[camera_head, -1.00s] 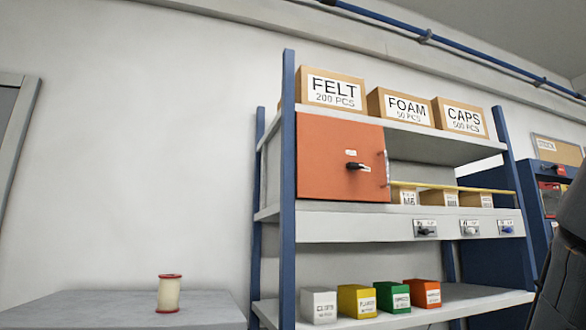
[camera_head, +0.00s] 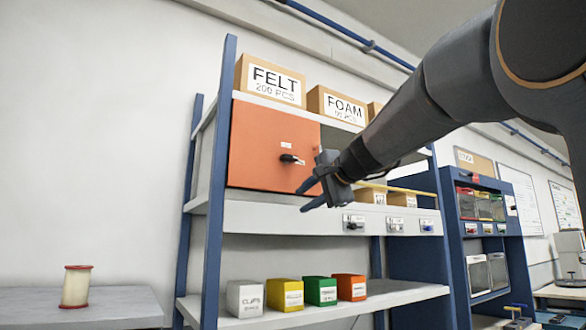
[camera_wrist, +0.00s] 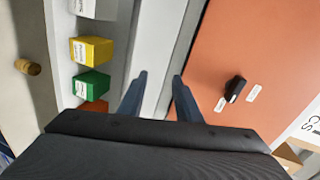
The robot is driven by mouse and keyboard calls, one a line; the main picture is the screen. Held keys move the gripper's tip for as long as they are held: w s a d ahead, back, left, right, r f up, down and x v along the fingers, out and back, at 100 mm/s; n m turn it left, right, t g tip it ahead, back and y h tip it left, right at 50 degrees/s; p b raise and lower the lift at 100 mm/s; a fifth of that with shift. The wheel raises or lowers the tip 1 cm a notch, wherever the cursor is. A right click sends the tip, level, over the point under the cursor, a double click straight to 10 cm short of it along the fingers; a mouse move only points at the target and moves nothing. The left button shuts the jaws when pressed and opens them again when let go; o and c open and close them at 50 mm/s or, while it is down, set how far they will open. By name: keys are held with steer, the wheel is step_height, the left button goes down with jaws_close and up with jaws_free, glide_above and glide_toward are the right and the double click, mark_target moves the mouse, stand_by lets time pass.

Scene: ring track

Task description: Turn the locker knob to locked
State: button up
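The orange locker door (camera_head: 262,135) is shut on the shelf rack's upper level. Its black knob (camera_head: 291,159) sits right of the door's middle, with its handle lying roughly sideways and a small white label above it. In the wrist view, the knob (camera_wrist: 235,90) is to the right of my gripper, between two white labels too small to read. My gripper (camera_head: 305,195) is in front of the door's lower right corner, below and right of the knob. Its two blue fingers (camera_wrist: 155,92) are apart with nothing between them. The gripper does not touch the knob.
FELT and FOAM boxes (camera_head: 270,80) stand above the locker. Small knobs on the shelf front (camera_head: 355,222) lie below right. Several coloured bins (camera_head: 285,293) stand on the lower shelf. A spool (camera_head: 76,287) is at left. Blue uprights (camera_head: 213,190) frame the rack.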

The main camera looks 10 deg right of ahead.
steer(key=m+t+y, duration=0.1)
steer(key=t, duration=0.1)
glide_toward(292, 157)
steer(key=w, duration=0.1)
steer(key=p+x, duration=0.3)
steer(key=x, duration=0.5)
steer(key=shift+a, duration=0.2)
jaws_close()
